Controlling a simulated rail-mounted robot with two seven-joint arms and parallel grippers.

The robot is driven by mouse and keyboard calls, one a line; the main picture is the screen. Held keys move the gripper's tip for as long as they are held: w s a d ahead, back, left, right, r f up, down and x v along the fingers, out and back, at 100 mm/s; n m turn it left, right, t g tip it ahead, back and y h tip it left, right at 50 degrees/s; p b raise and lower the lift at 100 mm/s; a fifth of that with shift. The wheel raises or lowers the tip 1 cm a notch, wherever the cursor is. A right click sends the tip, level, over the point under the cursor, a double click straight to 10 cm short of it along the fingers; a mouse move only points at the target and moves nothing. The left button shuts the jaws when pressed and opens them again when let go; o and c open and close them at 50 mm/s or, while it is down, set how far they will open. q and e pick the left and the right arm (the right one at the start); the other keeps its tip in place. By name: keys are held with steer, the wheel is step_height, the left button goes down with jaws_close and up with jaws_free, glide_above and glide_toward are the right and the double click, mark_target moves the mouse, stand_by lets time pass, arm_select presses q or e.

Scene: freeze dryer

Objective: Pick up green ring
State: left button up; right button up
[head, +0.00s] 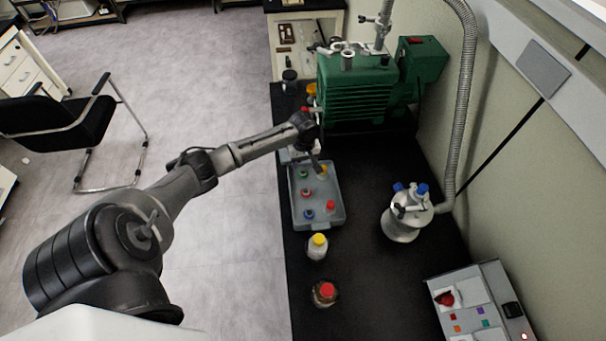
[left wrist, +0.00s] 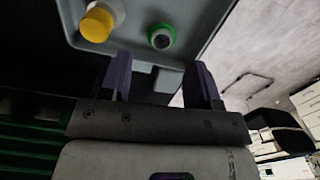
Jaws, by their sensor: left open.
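The green ring (head: 304,174) sits in the grey tray (head: 337,214) on the black bench, near the tray's far left corner. In the left wrist view the green ring (left wrist: 170,29) shows at the top centre, around a dark, pale-rimmed centre. My left gripper (head: 315,166) is over the far end of the tray, close to the ring. In the left wrist view its two fingers (left wrist: 160,82) are apart with nothing between them, and the ring lies beyond their tips. My right gripper is not in view.
A yellow-capped item (left wrist: 97,24) lies beside the ring. The tray also holds red and blue items. A yellow-capped bottle (head: 317,247) and a red-capped jar (head: 325,293) stand in front of it. A green pump (head: 355,90) stands behind, and a white flask (head: 402,222) stands right.

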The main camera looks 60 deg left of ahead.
mark_target(303, 172)
arm_select(q)
steer(key=shift+s+a+f+b, duration=0.1)
steer(key=shift+f+b, duration=0.4)
steer(key=shift+f, duration=2.5)
steer(key=shift+c, duration=0.5)
steer(key=c, duration=0.7)
steer(key=shift+r, duration=0.1)
